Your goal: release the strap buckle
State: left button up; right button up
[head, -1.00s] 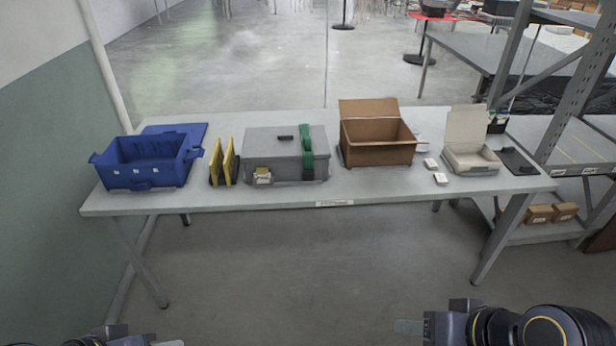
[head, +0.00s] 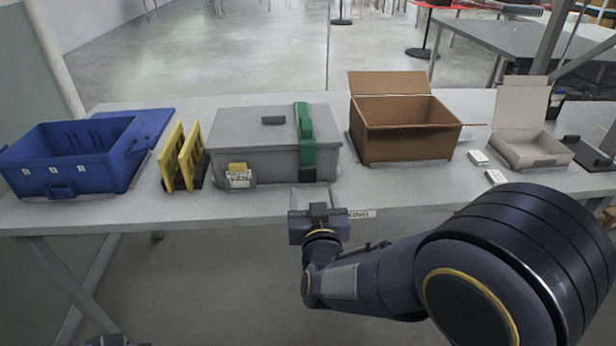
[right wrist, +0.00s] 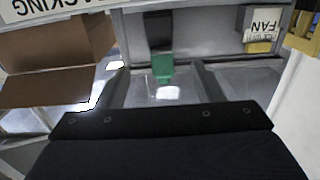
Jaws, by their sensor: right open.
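A grey lidded box (head: 262,150) stands on the table with a green strap (head: 306,140) over its lid and down its front. The strap ends in a dark part (head: 308,174) low on the front, likely the buckle. The right wrist view is upside down and shows the green strap (right wrist: 162,68) and the dark part (right wrist: 158,28). My right gripper (head: 314,198) is open and empty, at the table's front edge just in front of the strap, apart from it. Only a sliver of my left arm shows at the bottom left; its jaws cannot be made out.
A blue crate (head: 68,165) and yellow upright panels (head: 182,157) stand left of the grey box. An open cardboard box (head: 405,140) stands close on its right. Further right are an open white box (head: 530,150) and small white blocks (head: 478,157).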

aim_at(309, 170)
jog(key=w, duration=0.8)
jog(key=shift+r+b, duration=0.15)
jog(key=shift+b, duration=0.25)
jog(key=shift+s, duration=0.1)
